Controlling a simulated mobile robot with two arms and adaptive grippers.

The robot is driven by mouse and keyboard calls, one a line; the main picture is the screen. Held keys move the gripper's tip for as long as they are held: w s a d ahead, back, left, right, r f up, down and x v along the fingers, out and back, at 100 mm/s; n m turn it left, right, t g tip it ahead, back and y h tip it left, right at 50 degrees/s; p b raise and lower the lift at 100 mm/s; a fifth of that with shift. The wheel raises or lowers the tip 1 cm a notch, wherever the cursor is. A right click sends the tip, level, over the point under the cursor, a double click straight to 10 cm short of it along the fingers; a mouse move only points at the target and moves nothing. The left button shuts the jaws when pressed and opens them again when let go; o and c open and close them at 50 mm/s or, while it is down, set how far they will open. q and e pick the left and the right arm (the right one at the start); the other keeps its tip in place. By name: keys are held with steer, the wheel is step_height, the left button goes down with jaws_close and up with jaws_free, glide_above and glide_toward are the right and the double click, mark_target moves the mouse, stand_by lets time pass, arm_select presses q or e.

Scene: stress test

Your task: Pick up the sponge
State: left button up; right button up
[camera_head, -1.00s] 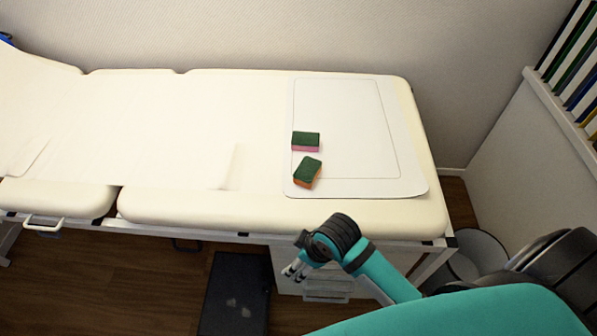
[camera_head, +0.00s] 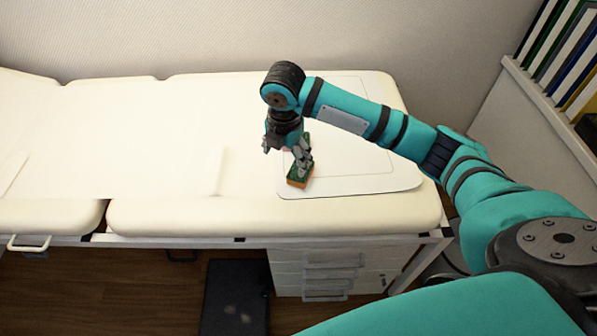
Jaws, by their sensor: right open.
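A sponge with a green top and orange side (camera_head: 298,178) lies on the white mat (camera_head: 375,181) near its left front corner. My right gripper (camera_head: 290,160) points down just above and behind this sponge. Its fingers are open and partly cover the sponge; I cannot tell whether they touch it. A second sponge, green and pink in the earlier frame, is hidden behind my right gripper and wrist. My left gripper is not in view.
The mat lies on the right end of a cream padded examination table (camera_head: 150,130). A white drawer unit (camera_head: 325,272) stands under the table. A shelf with binders (camera_head: 560,55) is at the right. The left of the table is clear.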

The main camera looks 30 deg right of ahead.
steer(key=w+d+r+n+h, duration=0.1)
steer(key=w+d+r+n, duration=0.1)
steer(key=d+r, duration=0.25)
steer(key=f, duration=0.7)
steer(key=w+d+f, duration=0.1)
steer(key=f, duration=0.3)
steer(key=shift+f, duration=0.35)
steer(key=shift+w+d+f, duration=0.1)
steer(key=shift+f, duration=1.2)
steer(key=shift+w+d+f, duration=0.1)
steer(key=shift+f, duration=1.2)
steer(key=shift+f, duration=0.2)
steer(key=shift+s, duration=0.1)
steer(key=c, duration=0.8)
steer(key=shift+a, duration=0.1)
steer(key=shift+c, duration=0.3)
